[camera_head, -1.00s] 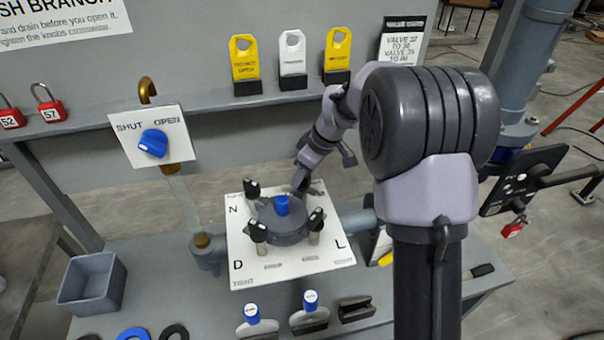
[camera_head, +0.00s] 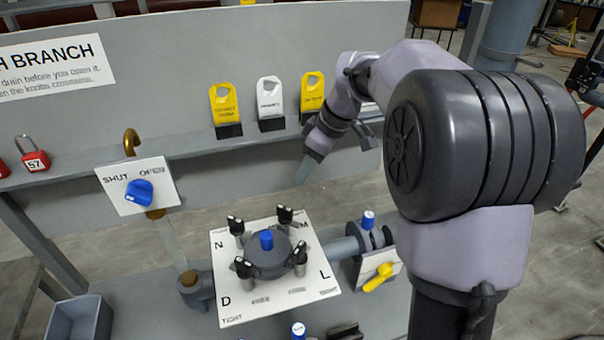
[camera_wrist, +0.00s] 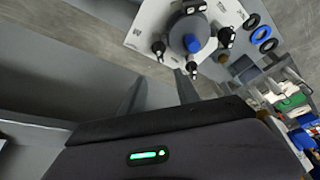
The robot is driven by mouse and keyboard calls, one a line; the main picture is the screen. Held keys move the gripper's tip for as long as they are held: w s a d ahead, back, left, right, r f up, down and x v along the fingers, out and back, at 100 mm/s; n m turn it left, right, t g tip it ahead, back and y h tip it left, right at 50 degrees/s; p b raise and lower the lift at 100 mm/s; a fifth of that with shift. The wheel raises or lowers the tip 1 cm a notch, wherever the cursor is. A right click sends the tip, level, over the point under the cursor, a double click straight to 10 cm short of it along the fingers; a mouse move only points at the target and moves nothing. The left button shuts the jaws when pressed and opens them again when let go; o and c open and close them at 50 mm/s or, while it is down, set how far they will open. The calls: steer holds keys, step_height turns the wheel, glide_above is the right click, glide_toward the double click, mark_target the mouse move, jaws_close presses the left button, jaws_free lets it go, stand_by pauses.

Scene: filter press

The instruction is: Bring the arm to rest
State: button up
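My gripper (camera_head: 308,170) hangs in the air behind and above the filter housing, near the shelf edge in the head view. In the wrist view my gripper's two fingers (camera_wrist: 160,80) stand apart with nothing between them. The arm is bent, with its large dark elbow at the right of the head view. The round grey filter housing (camera_head: 268,262) has a blue cap (camera_head: 266,240) and several black knobs around it, on a white lettered plate (camera_head: 232,300). The gripper is clear of the knobs.
A shelf (camera_head: 190,148) carries two yellow tags (camera_head: 225,104) and a white tag (camera_head: 269,98). A blue-handled valve (camera_head: 139,192) stands at left, a yellow-handled valve (camera_head: 378,278) at right. A grey bin (camera_head: 75,318) and a red padlock (camera_head: 35,160) are at left.

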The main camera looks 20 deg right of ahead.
stand_by(0.3)
steer(key=s+a+f+m+t+b, duration=0.1)
steer(key=s+a+f+m+b, duration=0.2)
steer(key=s, duration=0.6)
steer(key=s+a+f+m+t+b, duration=0.1)
steer(key=s+a+f+m+b, duration=0.2)
steer(key=s+m, duration=0.3)
steer(key=s+a+f+m+h+b, duration=0.1)
steer(key=s+a+f+m+b, duration=0.2)
steer(key=s, duration=1)
steer(key=shift+s+f+m+t+b, duration=0.15)
steer(key=shift+f+m+t+b, duration=0.25)
steer(key=shift+m+b, duration=0.55)
